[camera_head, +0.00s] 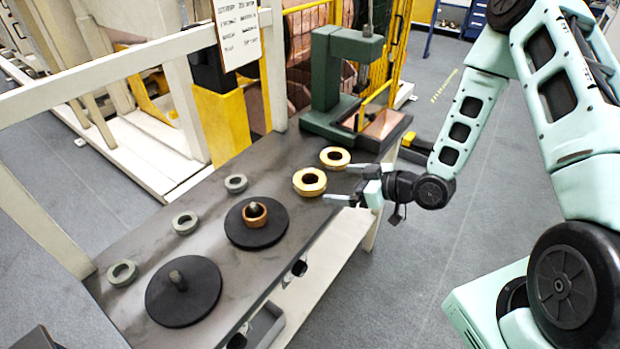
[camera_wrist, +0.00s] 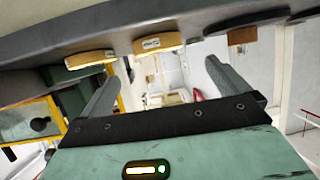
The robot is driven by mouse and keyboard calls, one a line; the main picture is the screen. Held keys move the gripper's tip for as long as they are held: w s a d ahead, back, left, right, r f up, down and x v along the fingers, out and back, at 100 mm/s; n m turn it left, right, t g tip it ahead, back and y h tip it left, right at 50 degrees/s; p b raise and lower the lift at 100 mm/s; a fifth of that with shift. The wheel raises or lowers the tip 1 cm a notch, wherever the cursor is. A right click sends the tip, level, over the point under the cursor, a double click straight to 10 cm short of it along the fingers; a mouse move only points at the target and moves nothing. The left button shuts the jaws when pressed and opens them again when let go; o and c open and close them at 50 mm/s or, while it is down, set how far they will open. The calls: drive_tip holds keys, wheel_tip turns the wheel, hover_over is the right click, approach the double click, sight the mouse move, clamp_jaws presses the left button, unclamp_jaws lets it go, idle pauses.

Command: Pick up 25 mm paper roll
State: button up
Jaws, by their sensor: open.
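Two yellow-tan paper rolls lie flat near the right end of the dark table. The nearer roll (camera_head: 310,181) looks a little bigger than the farther roll (camera_head: 335,157). Both show in the wrist view near the top, one at left (camera_wrist: 90,58) and one at centre (camera_wrist: 158,42), with small labels too blurred to read. I cannot tell which is 25 mm. My gripper (camera_head: 341,183) is open and empty, just right of the rolls at the table edge. Its fingers (camera_wrist: 162,76) are apart, and neither roll is between them.
Two black discs with spindles (camera_head: 183,291) stand on the table; the farther disc (camera_head: 257,235) carries a copper-coloured roll (camera_head: 254,212). Several grey rings (camera_head: 185,223) lie along the left side. A green press (camera_head: 340,90) stands behind the rolls. A white post (camera_head: 270,70) rises at the table's back.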

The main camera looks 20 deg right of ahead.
sight(303, 180)
drive_tip(key=p+x, duration=0.1)
drive_tip(key=x, duration=0.3)
drive_tip(key=shift+w+a+f, duration=0.15)
drive_tip(key=shift+w+a, duration=0.05)
drive_tip(key=shift+p+x, duration=1.15)
drive_tip(key=shift+x, duration=1.6)
drive_tip(key=shift+w+d, duration=0.1)
drive_tip(key=shift+d, duration=0.1)
drive_tip(key=c, duration=1.1)
